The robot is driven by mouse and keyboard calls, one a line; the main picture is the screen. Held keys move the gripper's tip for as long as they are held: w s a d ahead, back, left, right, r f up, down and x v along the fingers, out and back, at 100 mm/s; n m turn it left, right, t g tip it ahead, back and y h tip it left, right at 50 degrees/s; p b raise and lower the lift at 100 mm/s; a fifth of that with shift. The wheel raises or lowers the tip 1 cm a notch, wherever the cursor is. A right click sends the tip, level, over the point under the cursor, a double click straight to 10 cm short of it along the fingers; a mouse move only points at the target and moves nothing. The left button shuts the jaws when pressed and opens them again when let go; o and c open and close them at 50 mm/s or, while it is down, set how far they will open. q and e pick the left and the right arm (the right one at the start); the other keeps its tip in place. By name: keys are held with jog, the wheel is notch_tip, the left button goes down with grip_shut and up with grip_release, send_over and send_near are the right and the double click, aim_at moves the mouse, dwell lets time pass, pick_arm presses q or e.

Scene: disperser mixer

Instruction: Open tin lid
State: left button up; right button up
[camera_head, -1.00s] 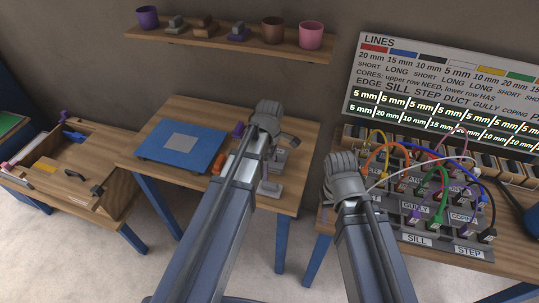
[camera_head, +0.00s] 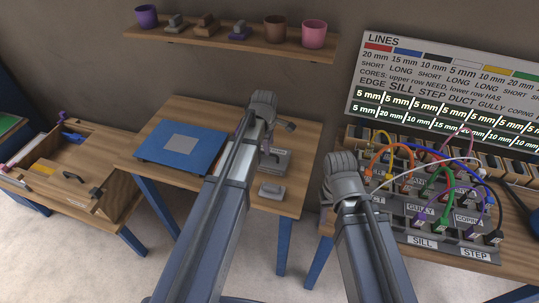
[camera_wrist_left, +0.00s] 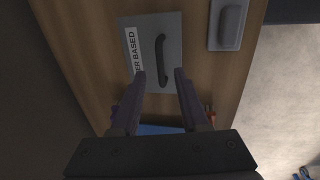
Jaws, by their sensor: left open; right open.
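A flat grey square lid (camera_wrist_left: 172,28) with a dark curved handle (camera_wrist_left: 160,58) and a white label ending in "ER BASED" is in the left wrist view. In the head view the grey labelled piece (camera_head: 279,162) on the middle table is partly hidden by my left arm. My left gripper (camera_wrist_left: 160,75) is open, with its fingertips on either side of the handle's lower part in the picture; I cannot tell whether they touch it. My right gripper (camera_head: 343,178) is over the left edge of the right-hand table; its fingers are hidden.
A smaller grey block (camera_head: 271,191) lies near the front of the middle table. A blue plate (camera_head: 150,145) is left of my arm. A rack with coloured cables (camera_head: 425,242) is on the right. Pots stand on a shelf (camera_head: 220,42).

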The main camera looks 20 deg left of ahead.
pick_arm(q)
jog(key=f+b, duration=0.2)
jog(key=w+f+b, duration=0.1)
jog(key=f, duration=0.1)
jog(key=shift+f+b, duration=0.4)
grip_shut()
dwell(1.1)
